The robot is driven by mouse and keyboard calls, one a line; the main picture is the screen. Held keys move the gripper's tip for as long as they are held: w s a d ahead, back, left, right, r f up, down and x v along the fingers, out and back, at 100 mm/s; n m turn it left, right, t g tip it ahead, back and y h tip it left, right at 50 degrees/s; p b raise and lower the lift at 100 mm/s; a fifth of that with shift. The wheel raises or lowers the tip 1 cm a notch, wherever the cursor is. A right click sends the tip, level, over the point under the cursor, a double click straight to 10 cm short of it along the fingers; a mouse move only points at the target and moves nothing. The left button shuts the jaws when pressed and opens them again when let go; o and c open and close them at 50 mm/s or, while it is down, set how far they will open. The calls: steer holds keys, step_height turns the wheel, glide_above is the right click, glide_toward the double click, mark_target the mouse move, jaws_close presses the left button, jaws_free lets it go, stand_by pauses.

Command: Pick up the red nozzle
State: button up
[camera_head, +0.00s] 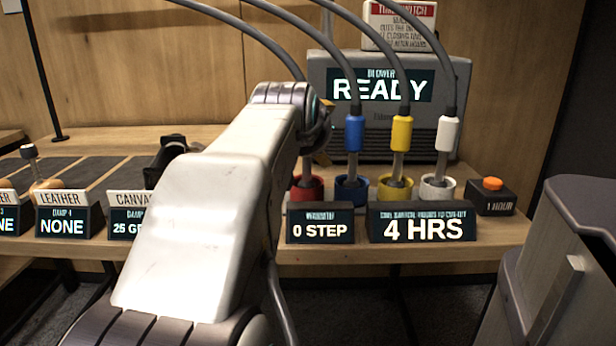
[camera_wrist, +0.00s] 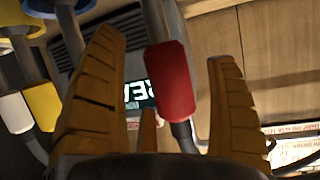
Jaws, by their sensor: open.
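The red nozzle (camera_wrist: 170,80) has a red sleeve on a grey tube. In the wrist view its sleeve stands between the two yellow-brown fingers of my gripper (camera_wrist: 166,47). The fingers are spread, with a visible gap on each side of the sleeve. In the head view my arm hides the red sleeve. Only the grey lower tube of the nozzle (camera_head: 307,166) shows there, standing in a red cup (camera_head: 307,193) on the bench.
To the right stand the blue nozzle (camera_head: 354,133), yellow nozzle (camera_head: 402,133) and white nozzle (camera_head: 447,133) in matching cups. Hoses arch above. A grey blower (camera_head: 463,80) stands behind, with display boxes (camera_head: 422,222) in front and an orange-button box (camera_head: 491,197) at right.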

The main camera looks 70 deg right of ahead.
steer(key=shift+a, duration=0.15)
steer(key=shift+c, duration=0.4)
steer(key=c, duration=1.2)
steer(key=shift+r, duration=0.1)
steer(key=shift+c, duration=0.6)
steer(key=shift+r, duration=0.2)
